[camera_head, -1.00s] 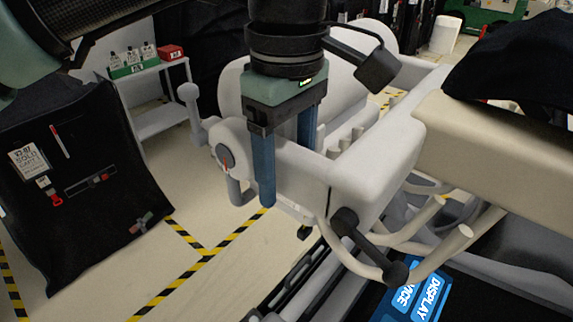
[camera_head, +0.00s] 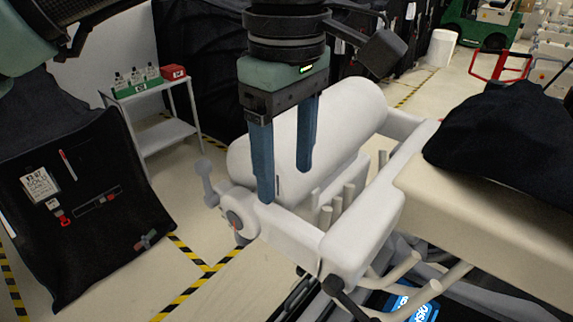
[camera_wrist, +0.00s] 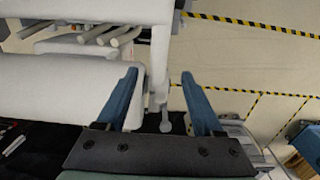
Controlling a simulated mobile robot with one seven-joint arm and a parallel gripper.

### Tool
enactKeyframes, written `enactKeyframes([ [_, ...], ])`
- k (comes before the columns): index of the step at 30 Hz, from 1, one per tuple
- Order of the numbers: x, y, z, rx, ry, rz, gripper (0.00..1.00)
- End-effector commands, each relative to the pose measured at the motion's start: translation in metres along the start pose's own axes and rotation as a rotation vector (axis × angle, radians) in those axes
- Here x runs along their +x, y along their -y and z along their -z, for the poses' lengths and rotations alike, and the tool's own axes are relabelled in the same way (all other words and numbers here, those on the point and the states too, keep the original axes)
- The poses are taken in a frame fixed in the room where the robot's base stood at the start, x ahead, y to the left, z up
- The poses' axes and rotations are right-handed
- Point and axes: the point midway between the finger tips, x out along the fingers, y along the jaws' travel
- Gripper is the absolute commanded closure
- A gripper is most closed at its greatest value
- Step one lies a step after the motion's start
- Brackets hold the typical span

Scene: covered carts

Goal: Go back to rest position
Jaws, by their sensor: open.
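My gripper (camera_head: 285,172) hangs fingers down in the head view, with its two blue fingers apart and nothing between them. It is in front of a white machine (camera_head: 345,240) with a thick white roller (camera_head: 345,112) and a grey lever handle (camera_head: 208,183) at its left end. One fingertip overlaps the machine's body in the picture; I cannot tell whether it touches. In the wrist view the open fingers (camera_wrist: 164,95) show with the roller (camera_wrist: 60,100) to the left and the handle (camera_wrist: 165,118) seen between them.
A black covered cart (camera_head: 90,215) stands at left. Behind it is a white shelf cart (camera_head: 165,115) with bottles and a red box (camera_head: 173,72). A beige padded surface (camera_head: 480,200) with black cloth (camera_head: 505,135) lies at right. Striped floor tape (camera_head: 190,252) marks open floor.

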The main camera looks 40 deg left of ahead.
Motion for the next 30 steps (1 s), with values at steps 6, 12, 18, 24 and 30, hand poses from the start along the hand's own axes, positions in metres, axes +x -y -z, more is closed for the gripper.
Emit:
enactKeyframes([
  [6,-0.010,0.000,0.000,0.000,0.000,0.000,0.31],
  [12,-0.009,0.000,0.000,0.000,0.000,0.000,0.31],
  [18,-0.009,0.000,0.000,0.000,0.000,0.000,0.31],
  [24,-0.007,-0.006,-0.012,0.019,0.028,-0.021,0.31],
  [30,-0.008,-0.044,-0.125,0.145,0.314,-0.190,0.31],
])
